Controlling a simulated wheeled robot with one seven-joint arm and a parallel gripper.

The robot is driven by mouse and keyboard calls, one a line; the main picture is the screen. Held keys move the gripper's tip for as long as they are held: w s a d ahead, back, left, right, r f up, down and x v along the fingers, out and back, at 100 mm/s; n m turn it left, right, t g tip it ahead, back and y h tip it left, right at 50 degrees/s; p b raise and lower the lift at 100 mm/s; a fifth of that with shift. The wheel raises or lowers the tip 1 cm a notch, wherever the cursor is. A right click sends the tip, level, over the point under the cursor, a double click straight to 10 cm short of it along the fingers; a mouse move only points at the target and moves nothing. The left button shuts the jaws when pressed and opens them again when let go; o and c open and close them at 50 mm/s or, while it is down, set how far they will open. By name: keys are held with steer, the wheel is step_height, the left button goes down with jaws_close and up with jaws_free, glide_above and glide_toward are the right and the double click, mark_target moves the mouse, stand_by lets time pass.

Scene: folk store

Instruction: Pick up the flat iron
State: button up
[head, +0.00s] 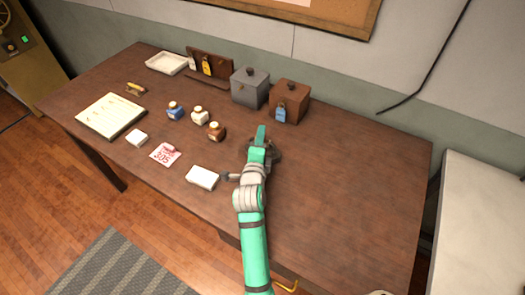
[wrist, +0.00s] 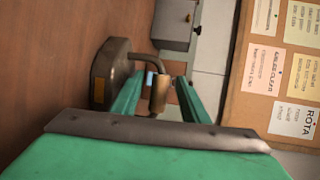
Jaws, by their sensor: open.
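The flat iron (wrist: 106,72) is a dark grey metal body with a brownish, rounded handle (wrist: 157,95). In the wrist view it stands on the table just beyond my gripper (wrist: 158,80). My gripper is open. The handle shows between its two green fingers, with a gap to at least one side; I cannot tell whether either finger touches it. In the head view my gripper (head: 262,143) is over the table in front of the brown box, and the iron (head: 276,155) is mostly hidden behind it.
A brown box (head: 290,97) with a blue tag (head: 280,114) and a grey box (head: 250,88) stand just behind. The table's right part (head: 370,190) is clear. A wall is behind.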

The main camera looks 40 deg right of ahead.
steer(key=shift+c, duration=0.6)
jaws_close()
stand_by(0.7)
steer(key=shift+r, duration=0.15)
